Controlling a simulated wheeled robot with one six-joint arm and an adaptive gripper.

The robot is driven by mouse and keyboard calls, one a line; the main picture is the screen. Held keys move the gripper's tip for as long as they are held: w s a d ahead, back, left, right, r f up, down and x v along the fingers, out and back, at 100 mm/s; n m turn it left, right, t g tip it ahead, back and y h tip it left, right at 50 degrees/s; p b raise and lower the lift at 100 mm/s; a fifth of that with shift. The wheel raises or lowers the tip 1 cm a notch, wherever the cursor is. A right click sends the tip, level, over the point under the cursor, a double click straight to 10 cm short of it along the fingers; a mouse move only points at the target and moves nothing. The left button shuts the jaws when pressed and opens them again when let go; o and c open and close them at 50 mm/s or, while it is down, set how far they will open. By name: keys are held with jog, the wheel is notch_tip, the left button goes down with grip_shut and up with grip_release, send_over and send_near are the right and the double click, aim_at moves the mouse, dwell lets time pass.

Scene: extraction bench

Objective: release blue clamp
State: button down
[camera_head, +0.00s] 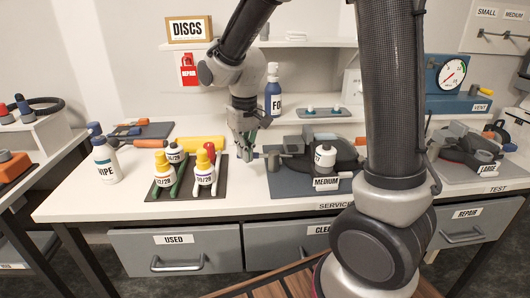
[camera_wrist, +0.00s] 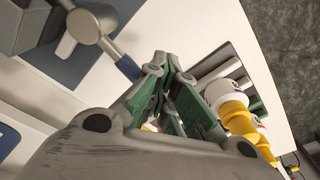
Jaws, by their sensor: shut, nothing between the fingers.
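My gripper (camera_head: 246,156) is shut and empty, pointing down over the bench between the dark bottle mat and the MEDIUM station. Its green-padded fingers meet at the tips in the wrist view (camera_wrist: 168,62). A grey rod with a blue end (camera_wrist: 128,67), which looks like the blue clamp's lever, runs from a round grey pivot (camera_wrist: 96,20). The blue end lies just left of my fingertips in the wrist view; I cannot tell whether they touch. In the head view the MEDIUM station (camera_head: 300,188) is right of my gripper, and the lever is small and partly hidden by my fingers.
A WIPE bottle (camera_head: 105,162) stands farther left. A blue bottle (camera_head: 273,98) stands behind. A strip of bare bench lies in front of my gripper.

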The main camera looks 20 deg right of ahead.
jog(key=shift+s+f+g, duration=0.4)
jog(key=shift+s+f, duration=0.6)
jog(key=shift+f, duration=0.2)
jog(key=shift+w+a+f, duration=0.25)
jog(key=shift+w+a, duration=0.2)
jog(key=shift+w, duration=0.2)
jog(key=shift+r, duration=0.15)
jog(key=shift+w+d, duration=0.1)
jog(key=shift+w, duration=0.5)
jog(key=shift+w+d, duration=0.25)
jog(key=shift+w, duration=0.35)
jog(key=shift+w+d, duration=0.25)
jog(key=shift+w, duration=0.3)
jog(key=shift+w+d, duration=0.55)
jog(key=shift+w, duration=0.25)
jog(key=shift+w+d, duration=0.5)
jog(key=shift+w, duration=0.25)
jog(key=shift+w+d, duration=0.5)
jog(key=shift+d, duration=0.3)
jog(key=shift+w+d, duration=0.45)
jog(key=shift+d, duration=0.35)
